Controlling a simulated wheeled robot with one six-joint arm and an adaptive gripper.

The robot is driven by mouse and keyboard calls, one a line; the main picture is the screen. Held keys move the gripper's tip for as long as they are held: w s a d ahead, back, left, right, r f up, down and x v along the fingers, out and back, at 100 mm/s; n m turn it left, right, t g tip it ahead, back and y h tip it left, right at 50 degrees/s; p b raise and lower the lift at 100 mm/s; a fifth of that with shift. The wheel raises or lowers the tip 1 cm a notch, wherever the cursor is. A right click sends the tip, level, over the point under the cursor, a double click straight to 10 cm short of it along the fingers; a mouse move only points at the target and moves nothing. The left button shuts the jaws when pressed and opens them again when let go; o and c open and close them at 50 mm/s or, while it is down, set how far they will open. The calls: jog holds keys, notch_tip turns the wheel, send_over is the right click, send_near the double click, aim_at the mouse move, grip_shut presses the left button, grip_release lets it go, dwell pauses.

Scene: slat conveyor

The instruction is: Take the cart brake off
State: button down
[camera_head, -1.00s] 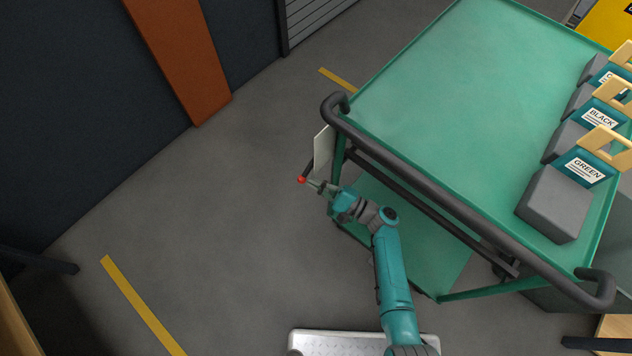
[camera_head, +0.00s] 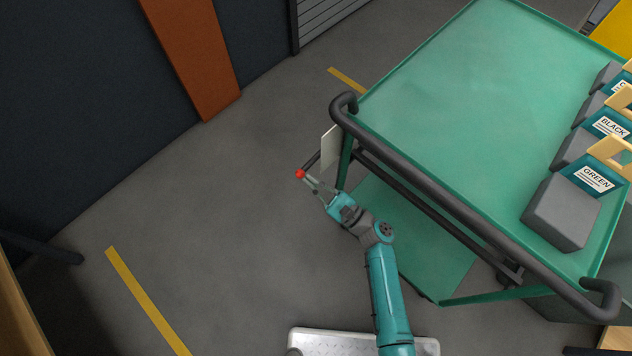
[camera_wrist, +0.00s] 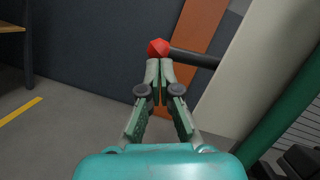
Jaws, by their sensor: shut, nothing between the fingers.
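The green cart (camera_head: 440,100) stands at the right with a dark push handle along its near edge. A brake lever with a dark rod and a red knob (camera_head: 299,174) sticks out at the cart's left corner, by a pale plate (camera_head: 331,147). My gripper (camera_head: 309,181) is at the red knob with its fingers closed together. In the wrist view the red knob (camera_wrist: 158,47) is just beyond the fingertips (camera_wrist: 159,62), with the rod running right from it. The fingertips look close to or against the knob; I cannot tell if they touch.
Grey boxes with teal labels, such as the one marked GREEN (camera_head: 563,212), stand on the cart's right side. An orange post (camera_head: 195,60) leans along the dark wall. Open grey floor with yellow lines (camera_head: 148,300) lies to the left.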

aim_at(312, 164)
notch_tip(312, 164, up, 11)
jog(key=m+t+h, duration=0.2)
jog(key=m+t, duration=0.1)
jog(key=m, duration=0.6)
jog(key=shift+w+d+m, duration=0.3)
jog(key=shift+w+m, duration=0.05)
jog(key=shift+m, duration=0.05)
